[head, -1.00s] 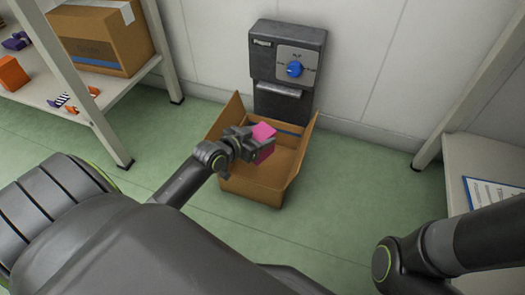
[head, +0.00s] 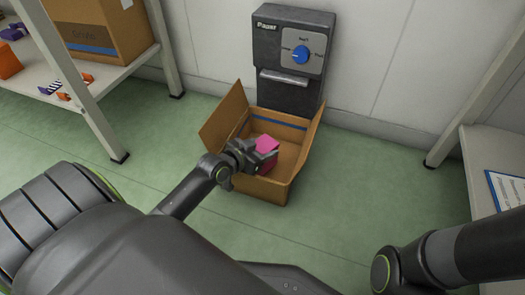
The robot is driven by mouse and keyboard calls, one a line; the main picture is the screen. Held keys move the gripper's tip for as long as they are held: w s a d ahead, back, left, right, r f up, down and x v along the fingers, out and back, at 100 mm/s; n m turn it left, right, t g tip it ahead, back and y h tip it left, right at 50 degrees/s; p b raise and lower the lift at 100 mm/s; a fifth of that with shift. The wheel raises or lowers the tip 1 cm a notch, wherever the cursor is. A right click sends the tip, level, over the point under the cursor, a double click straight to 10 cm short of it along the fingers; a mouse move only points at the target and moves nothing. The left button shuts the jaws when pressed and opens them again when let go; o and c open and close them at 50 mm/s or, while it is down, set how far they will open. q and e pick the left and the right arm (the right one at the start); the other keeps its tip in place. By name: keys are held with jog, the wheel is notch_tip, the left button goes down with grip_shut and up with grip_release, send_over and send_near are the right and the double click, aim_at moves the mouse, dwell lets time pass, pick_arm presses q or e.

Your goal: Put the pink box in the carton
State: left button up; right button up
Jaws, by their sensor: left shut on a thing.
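The pink box (head: 266,144) is a small bright pink block, partly hidden by my left gripper's fingers. My left gripper (head: 259,153) is shut on it and holds it over the open carton, at the carton's front left part. The carton (head: 264,191) is brown cardboard with its flaps spread, standing on the green floor below the wall unit. I cannot tell whether the pink box touches the carton's bottom. My right arm shows at the lower right, but its gripper is out of the frame.
A dark wall unit (head: 286,78) with a blue knob (head: 301,54) stands behind the carton. A shelf at left holds a large cardboard box (head: 95,30), an orange block (head: 8,63) and small items. A right-hand shelf (head: 480,158) carries a clipboard (head: 509,189). Green floor (head: 345,185) is free right of the carton.

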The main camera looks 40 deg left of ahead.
pick_arm(q)
jog(key=shift+r, duration=0.1)
jog(key=shift+s+f, duration=0.1)
jog(key=shift+f, duration=0.6)
jog(key=o, duration=1.1)
jog(key=shift+s+f, duration=0.1)
jog(key=shift+f, duration=0.05)
jog(key=shift+r, duration=0.35)
jog(key=p+v, duration=0.2)
jog(key=v, duration=0.2)
jog(key=p+v, duration=0.2)
jog(key=v, duration=0.2)
jog(key=p+v, duration=0.2)
jog(key=v, duration=0.2)
jog(key=shift+r, duration=0.4)
